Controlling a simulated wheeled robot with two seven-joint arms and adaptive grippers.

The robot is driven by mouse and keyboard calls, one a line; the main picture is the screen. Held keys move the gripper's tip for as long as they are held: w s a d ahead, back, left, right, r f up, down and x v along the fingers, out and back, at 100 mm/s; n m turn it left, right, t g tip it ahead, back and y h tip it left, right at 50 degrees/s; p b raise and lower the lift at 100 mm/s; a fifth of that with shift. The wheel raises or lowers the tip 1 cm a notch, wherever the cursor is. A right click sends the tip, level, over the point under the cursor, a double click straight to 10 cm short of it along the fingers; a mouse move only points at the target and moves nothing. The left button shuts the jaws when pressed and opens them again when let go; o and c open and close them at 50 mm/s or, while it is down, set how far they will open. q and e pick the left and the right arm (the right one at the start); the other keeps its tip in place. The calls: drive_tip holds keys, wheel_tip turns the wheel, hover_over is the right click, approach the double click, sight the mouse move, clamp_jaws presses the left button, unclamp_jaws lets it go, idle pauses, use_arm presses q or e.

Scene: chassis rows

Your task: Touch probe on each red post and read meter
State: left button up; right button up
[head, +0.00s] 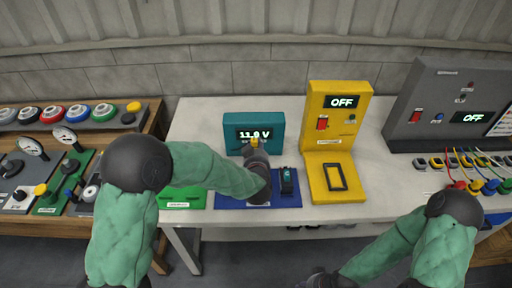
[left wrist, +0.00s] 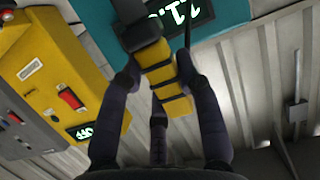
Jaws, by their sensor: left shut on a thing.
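The teal meter (head: 254,119) stands at the back of the white table, and its lit display reads about 11.9 V. It also shows upside down and partly cut off in the left wrist view (left wrist: 222,12). My left gripper (head: 257,150) is in front of the meter, shut on the yellow probe with black bands (left wrist: 160,75). The probe's black end overlaps the meter in the left wrist view. I cannot make out any red post or whether the probe touches one. My right gripper (head: 322,279) is at the bottom edge, dark and partly cut off.
A blue mat (head: 230,204) bears a dark device (head: 287,187). A green mat (head: 192,201) lies left of it. A yellow unit (head: 339,104) reading OFF and a grey cabinet (head: 435,100) reading OFF stand to the right. A wooden bench (head: 150,128) with gauges is at left.

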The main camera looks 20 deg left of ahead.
sight(256, 140)
use_arm(q)
drive_tip(key=shift+r, duration=0.1)
wheel_tip(256, 140, up, 6)
drive_tip(key=p, duration=0.5)
drive_tip(key=shift+p, duration=0.35)
use_arm(e)
wheel_tip(256, 140, up, 6)
drive_tip(key=shift+f, duration=0.2)
